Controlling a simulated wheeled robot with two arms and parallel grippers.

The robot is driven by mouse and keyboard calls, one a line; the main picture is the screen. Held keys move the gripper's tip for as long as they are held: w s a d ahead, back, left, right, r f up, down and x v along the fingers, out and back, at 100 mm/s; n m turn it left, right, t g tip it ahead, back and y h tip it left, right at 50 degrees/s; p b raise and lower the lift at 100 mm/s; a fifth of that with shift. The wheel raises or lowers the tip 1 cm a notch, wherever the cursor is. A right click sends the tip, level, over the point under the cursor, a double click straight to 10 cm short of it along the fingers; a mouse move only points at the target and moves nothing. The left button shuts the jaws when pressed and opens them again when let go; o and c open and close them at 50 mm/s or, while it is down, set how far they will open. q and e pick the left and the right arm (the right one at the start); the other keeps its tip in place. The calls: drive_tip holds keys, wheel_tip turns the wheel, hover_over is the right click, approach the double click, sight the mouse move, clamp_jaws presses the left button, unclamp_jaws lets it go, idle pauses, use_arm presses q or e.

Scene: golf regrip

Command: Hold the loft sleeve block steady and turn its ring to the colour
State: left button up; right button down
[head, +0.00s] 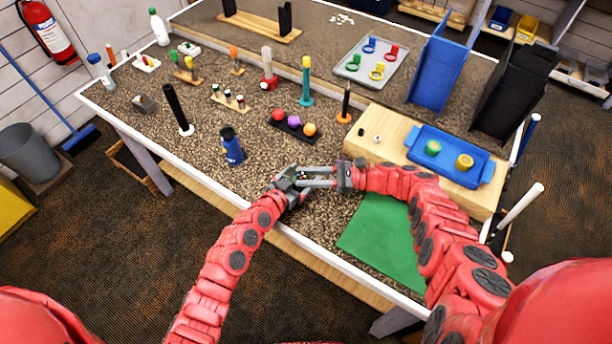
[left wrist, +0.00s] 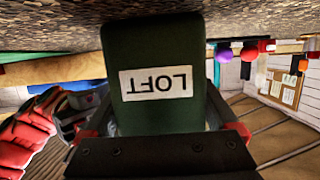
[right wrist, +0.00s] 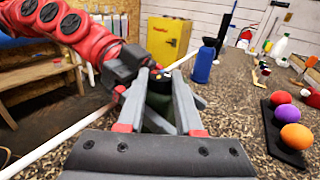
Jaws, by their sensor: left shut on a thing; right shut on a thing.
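The dark green loft sleeve block (left wrist: 155,75) fills the middle of the left wrist view, its white LOFT label upside down there. My left gripper (head: 294,184) is shut on the block from either side. My right gripper (head: 306,177) meets it from the right, with its fingers shut on the upper part of the sleeve assembly. In the right wrist view the dark ring (right wrist: 160,75) shows small yellow and orange marks between the fingertips. The dark green block (right wrist: 158,102) shows below it. In the head view the grippers hide most of the block, and the ring's setting cannot be read.
A green mat (head: 385,240) lies at front right. A wooden box with a blue tray (head: 468,171) stands right of the grippers. A blue bottle (head: 231,148) and a dark rack of coloured balls (head: 294,127) stand behind them. The bench's white front edge is close.

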drive_tip(key=shift+d, duration=0.15)
drive_tip(key=c, duration=0.8)
unclamp_jaws()
drive_tip(key=shift+c, duration=0.2)
drive_tip(key=shift+r, duration=0.15)
drive_tip(key=shift+s+r, duration=0.1)
drive_tip(key=shift+r, duration=0.8)
wheel_tip(320, 180, up, 8)
